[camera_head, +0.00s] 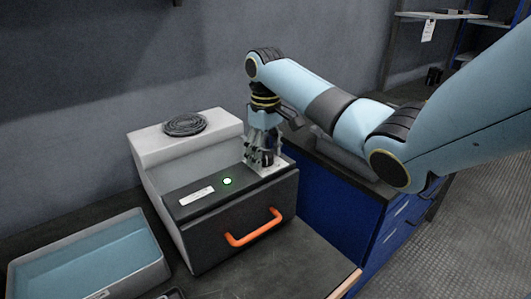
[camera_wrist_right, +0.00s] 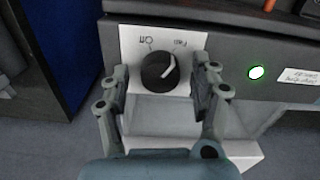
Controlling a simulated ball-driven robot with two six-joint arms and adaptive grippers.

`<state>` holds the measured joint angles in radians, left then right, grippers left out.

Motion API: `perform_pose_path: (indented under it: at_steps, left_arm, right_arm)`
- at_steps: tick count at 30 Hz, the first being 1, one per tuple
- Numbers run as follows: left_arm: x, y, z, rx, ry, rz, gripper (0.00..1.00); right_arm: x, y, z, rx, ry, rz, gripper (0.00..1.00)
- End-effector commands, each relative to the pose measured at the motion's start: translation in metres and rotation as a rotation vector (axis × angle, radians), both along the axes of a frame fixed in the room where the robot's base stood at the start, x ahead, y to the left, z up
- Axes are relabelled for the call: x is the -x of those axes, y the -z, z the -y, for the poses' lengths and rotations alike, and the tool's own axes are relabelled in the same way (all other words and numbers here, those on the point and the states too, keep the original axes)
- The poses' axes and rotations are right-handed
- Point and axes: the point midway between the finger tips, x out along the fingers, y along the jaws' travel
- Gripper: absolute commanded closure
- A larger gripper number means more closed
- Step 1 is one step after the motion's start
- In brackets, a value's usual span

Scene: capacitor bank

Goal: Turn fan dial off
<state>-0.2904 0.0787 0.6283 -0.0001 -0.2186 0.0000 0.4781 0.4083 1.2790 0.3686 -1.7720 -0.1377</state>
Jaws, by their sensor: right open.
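The lettering appears upside down in the right wrist view. The pointer leans up and right, toward the "Fan" mark. My right gripper (camera_wrist_right: 161,78) is open, with one finger on each side of the dial; I cannot tell whether they touch it. In the head view my right gripper (camera_head: 264,157) points down over the right end of the unit's dark panel and hides the dial. My left gripper is not in view.
The grey unit (camera_head: 158,181) has a lit green lamp (camera_head: 227,181), a white label (camera_head: 197,196), an orange handle (camera_head: 253,228) and a round vent (camera_head: 185,124) on top. A blue-floored tray (camera_head: 92,258) stands left on the dark bench. A blue cabinet (camera_head: 345,210) is right.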

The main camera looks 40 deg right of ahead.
Motion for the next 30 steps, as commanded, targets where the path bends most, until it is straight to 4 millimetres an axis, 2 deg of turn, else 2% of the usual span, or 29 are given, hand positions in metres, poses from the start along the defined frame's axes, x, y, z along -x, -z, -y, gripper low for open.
perform_pose_path:
  at_steps: [2, 9, 15, 23, 30]
  left_arm:
    - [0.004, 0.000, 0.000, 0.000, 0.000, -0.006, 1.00]
    - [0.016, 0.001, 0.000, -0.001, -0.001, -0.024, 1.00]
    - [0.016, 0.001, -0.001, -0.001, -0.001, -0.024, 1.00]
    - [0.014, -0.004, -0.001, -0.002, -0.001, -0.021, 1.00]
    - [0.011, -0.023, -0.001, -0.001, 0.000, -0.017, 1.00]
  right_arm:
    - [0.000, 0.000, 0.000, 0.000, 0.000, 0.000, 0.37]
    - [0.000, 0.000, 0.000, 0.000, 0.000, 0.000, 0.69]
    - [0.000, 0.000, 0.000, -0.001, 0.000, -0.001, 0.93]
    - [0.000, -0.001, -0.001, -0.002, -0.029, -0.002, 0.93]
    - [0.000, -0.004, -0.001, -0.003, -0.152, -0.002, 0.93]
